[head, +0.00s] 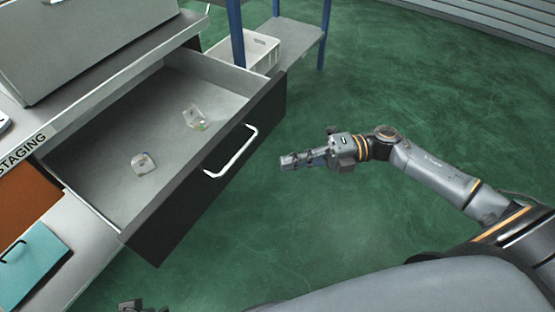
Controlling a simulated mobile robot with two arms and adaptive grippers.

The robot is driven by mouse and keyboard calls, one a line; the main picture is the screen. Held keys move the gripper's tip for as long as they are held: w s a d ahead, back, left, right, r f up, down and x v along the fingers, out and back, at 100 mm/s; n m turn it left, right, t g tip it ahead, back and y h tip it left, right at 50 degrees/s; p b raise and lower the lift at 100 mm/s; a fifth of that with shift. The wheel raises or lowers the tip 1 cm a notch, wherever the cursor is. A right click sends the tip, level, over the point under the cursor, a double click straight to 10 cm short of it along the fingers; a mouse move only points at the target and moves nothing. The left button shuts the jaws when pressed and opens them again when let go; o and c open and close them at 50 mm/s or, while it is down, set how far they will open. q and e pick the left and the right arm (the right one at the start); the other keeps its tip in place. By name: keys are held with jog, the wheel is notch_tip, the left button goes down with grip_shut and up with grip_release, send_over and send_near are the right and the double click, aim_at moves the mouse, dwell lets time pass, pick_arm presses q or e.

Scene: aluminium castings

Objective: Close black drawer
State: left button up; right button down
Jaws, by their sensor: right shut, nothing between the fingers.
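The black drawer (190,215) is pulled far out of the bench on the left of the head view. Its front is black with a white bar handle (232,153), and its inside is grey. Two small clear pieces lie in it, one near the middle (143,163) and one farther back (196,119). My right gripper (287,161) is shut and empty. It appears to the right of the drawer front, apart from the handle, with its fingers pointing left toward it. At the bottom edge a small dark part shows (135,305); I cannot tell whether it is my left gripper.
The bench (120,70) carries a grey box (80,35) and a "STAGING" label. Below are an orange panel (22,195) and a teal one (30,262). A white crate (262,50) sits on a blue-legged shelf behind the drawer. Green floor (420,90) to the right is clear.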

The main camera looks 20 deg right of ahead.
send_near(221, 164)
jog(key=s+a, duration=0.3)
jog(key=w+a, duration=0.2)
jog(key=w, duration=0.1)
jog(key=shift+a, duration=0.2)
jog(key=shift+w+a, duration=0.25)
jog(key=shift+w, duration=0.15)
pick_arm(q)
jog(key=shift+s+r, duration=0.1)
jog(key=shift+r, duration=0.65)
jog(key=shift+s, duration=0.1)
